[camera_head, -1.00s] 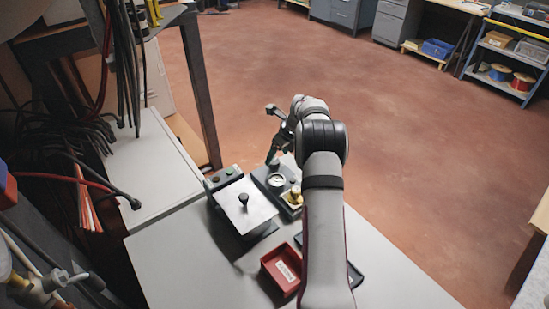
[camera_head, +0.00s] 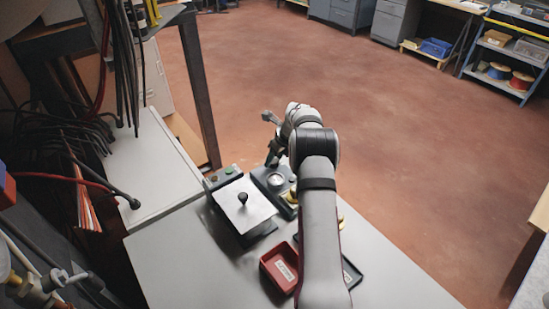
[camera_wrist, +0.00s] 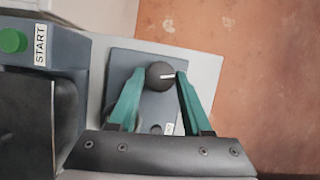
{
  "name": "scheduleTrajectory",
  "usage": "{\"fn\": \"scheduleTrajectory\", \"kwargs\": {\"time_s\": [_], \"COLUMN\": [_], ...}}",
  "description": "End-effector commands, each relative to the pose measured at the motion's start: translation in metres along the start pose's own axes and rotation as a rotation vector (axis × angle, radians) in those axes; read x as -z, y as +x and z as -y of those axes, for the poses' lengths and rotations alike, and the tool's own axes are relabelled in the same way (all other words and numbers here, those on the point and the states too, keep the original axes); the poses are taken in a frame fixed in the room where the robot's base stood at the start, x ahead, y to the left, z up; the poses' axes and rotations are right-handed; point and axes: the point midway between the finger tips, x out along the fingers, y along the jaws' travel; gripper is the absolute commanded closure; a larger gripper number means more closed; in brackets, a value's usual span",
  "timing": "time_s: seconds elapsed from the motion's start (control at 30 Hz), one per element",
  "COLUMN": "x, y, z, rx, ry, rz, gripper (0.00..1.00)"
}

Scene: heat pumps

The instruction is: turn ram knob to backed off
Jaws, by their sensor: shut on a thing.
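The ram knob (camera_wrist: 158,74) is a round dark knob with a white pointer line, on a grey plate (camera_wrist: 120,66) in the wrist view. The line points to the right of the picture. My gripper (camera_wrist: 161,75) has its green fingers shut on the knob, one on each side. In the head view my gripper (camera_head: 272,160) is at the back of a dark unit with a round gauge (camera_head: 276,180). The knob is hidden there by the gripper and arm. A small white label (camera_wrist: 168,128) lies between the fingers, too small to read.
A box with a pale lid and black knob (camera_head: 242,198) stands left of the gauge unit. A green START button (camera_wrist: 12,40) is at the wrist view's left. A red tray (camera_head: 268,268) and a dark tray (camera_head: 350,274) lie nearer. The table's front left is bare.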

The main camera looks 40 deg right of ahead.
Motion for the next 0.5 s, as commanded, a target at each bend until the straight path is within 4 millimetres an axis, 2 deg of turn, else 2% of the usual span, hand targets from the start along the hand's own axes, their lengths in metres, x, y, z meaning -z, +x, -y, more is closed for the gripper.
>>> {"fn": "scheduleTrajectory", "kwargs": {"time_s": [0.27, 0.5], "x": [0.0001, -0.0001], "y": [-0.0001, 0.0002], "z": [0.0004, 0.0021], "rx": [-0.018, -0.073], "ry": [-0.039, -0.175], "rz": [0.000, 0.000], "gripper": [1.00, 1.00]}}
